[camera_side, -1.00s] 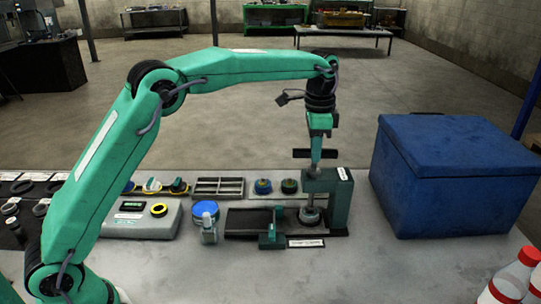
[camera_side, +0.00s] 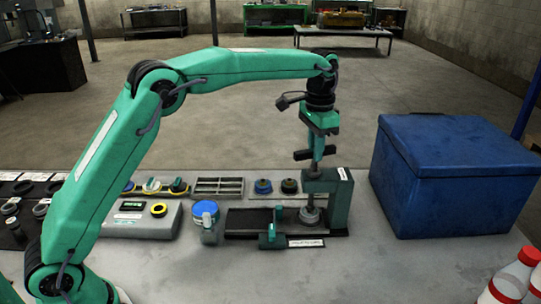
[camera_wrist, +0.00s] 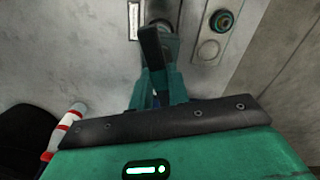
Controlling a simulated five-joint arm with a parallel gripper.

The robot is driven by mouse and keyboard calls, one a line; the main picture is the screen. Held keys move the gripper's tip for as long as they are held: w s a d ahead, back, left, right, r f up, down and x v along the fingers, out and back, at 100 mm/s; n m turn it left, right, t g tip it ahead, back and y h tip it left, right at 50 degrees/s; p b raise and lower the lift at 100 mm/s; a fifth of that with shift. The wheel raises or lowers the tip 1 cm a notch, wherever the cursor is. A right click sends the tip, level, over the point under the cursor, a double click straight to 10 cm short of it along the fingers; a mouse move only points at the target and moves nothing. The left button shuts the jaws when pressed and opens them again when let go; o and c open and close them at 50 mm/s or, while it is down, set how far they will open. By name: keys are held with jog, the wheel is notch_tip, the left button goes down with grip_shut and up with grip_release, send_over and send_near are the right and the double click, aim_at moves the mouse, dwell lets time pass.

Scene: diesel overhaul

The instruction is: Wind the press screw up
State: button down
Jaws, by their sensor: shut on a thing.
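The press (camera_side: 340,200) is a dark grey-green frame with a white label on top, standing at the right of the bench. Its screw (camera_side: 314,172) rises upright through the top, with a dark crossbar handle (camera_side: 301,155) on it. My gripper (camera_side: 317,158) points down over the screw and is shut on the crossbar. A round metal piece (camera_side: 309,215) sits under the screw inside the frame. In the wrist view the dark handle (camera_wrist: 152,45) stands out between my fingers (camera_wrist: 158,88); the grip itself is partly hidden.
A large blue box (camera_side: 450,175) stands close to the right of the press. Red-capped bottles (camera_side: 520,275) stand at the front right.

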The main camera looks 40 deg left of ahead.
jog(key=shift+r+n, duration=0.15)
jog(key=shift+n, duration=1.15)
jog(key=n, duration=0.4)
jog(key=shift+r, duration=0.1)
jog(key=shift+n, duration=1)
jog(key=shift+r+n, duration=0.15)
jog(key=shift+n, duration=2.35)
jog(key=c, duration=1.4)
grip_release()
